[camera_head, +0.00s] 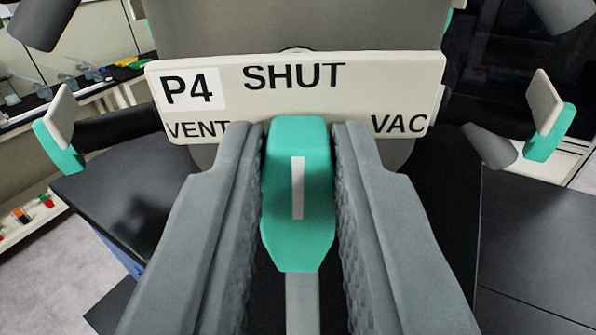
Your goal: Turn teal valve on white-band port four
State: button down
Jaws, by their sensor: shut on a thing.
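The teal valve handle (298,245) is in the middle of the head camera view, with a white stripe running along its length and its tapered end toward me. My gripper (296,165) is shut on it, one grey finger against each side. Behind it is a white label plate (345,102) marked P4, with VENT at left, SHUT at top centre and VAC at right. The white stripe stands upright in the picture, in line with SHUT. The valve's body behind the plate is mostly hidden.
Another teal valve with a pale plate (60,140) is at the left, and one more (542,115) at the right, each on a dark port. A black surface (120,190) lies below. A shelf with small items (75,85) is at the far left.

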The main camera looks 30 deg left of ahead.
jog(key=m, duration=0.6)
jog(key=shift+w+d+f, duration=0.1)
jog(key=shift+w+d, duration=0.15)
jog(key=shift+d, duration=0.15)
jog(key=m, duration=0.5)
jog(key=shift+w+d+f, duration=0.15)
jog(key=shift+d+f, duration=0.1)
jog(key=shift+f, duration=0.1)
jog(key=shift+m, duration=0.4)
jog(key=c, duration=1.3)
grip_release()
jog(key=shift+d, duration=0.1)
jog(key=v, duration=1.7)
